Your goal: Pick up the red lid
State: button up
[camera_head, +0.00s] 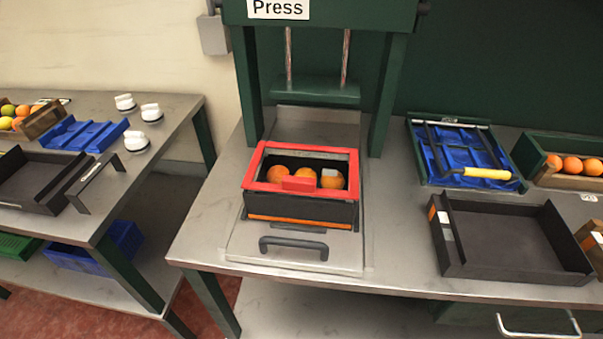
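The red lid (299,150) is a rectangular red frame with a red tab at its front edge. It lies on top of a dark box (330,211) with an orange stripe along its lower front. Several oranges (307,178) show through the opening of the lid. The box stands on a metal plate (252,258) under the press. My gripper is not in view.
The green press (316,92) rises behind the box, with posts on both sides. A dark handle (294,246) is at the plate's front. Right are a green-framed blue crate (455,152) and an empty dark tray (468,263). A side table (180,113) stands left.

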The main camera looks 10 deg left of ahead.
aim_at(312, 171)
jog(key=i+j, duration=0.1)
jog(key=j, duration=0.4)
jog(key=i+j, duration=0.1)
jog(key=j, duration=0.4)
jog(key=i+j+z, duration=0.1)
jog(key=j, duration=0.4)
